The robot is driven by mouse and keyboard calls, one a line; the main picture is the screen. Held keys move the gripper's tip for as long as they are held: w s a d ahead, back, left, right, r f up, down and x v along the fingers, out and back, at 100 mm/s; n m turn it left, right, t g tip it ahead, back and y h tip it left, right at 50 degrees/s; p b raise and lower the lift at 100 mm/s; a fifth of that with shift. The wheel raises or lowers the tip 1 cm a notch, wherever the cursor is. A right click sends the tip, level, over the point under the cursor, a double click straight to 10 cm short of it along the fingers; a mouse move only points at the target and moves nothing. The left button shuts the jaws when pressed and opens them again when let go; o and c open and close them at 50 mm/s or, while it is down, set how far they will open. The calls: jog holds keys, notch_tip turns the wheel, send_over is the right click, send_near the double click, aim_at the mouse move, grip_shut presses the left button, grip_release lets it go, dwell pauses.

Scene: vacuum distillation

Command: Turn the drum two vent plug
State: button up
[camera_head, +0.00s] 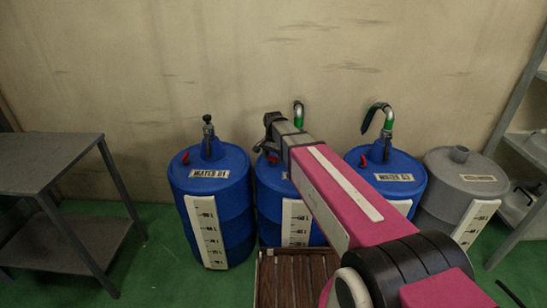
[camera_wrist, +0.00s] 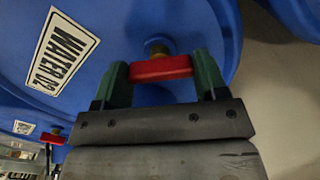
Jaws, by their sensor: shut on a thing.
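Drum two is a blue drum (camera_head: 270,196), mostly behind my arm in the head view. In the wrist view its blue top (camera_wrist: 125,28) carries a "WATER 02" label (camera_wrist: 62,51). Its vent plug has a red bar handle (camera_wrist: 160,68) on a brass-coloured fitting (camera_wrist: 157,48). My gripper (camera_wrist: 163,72) is shut on the red bar, with one green finger at each end. In the head view my gripper (camera_head: 268,150) is over the drum's top, and the arm hides much of the plug.
Blue drums WATER 01 (camera_head: 210,205) and WATER 03 (camera_head: 385,170) stand on either side. A grey drum (camera_head: 462,190) stands farther right, near a shelf rack (camera_head: 515,150). A grey table (camera_head: 50,160) is at left. A slatted brown surface (camera_head: 290,280) lies in front.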

jog(key=m, duration=1.1)
jog(key=shift+m, duration=0.5)
jog(key=o, duration=0.9)
jog(key=shift+o, duration=0.2)
notch_tip(320, 180, up, 11)
jog(key=shift+f, duration=0.1)
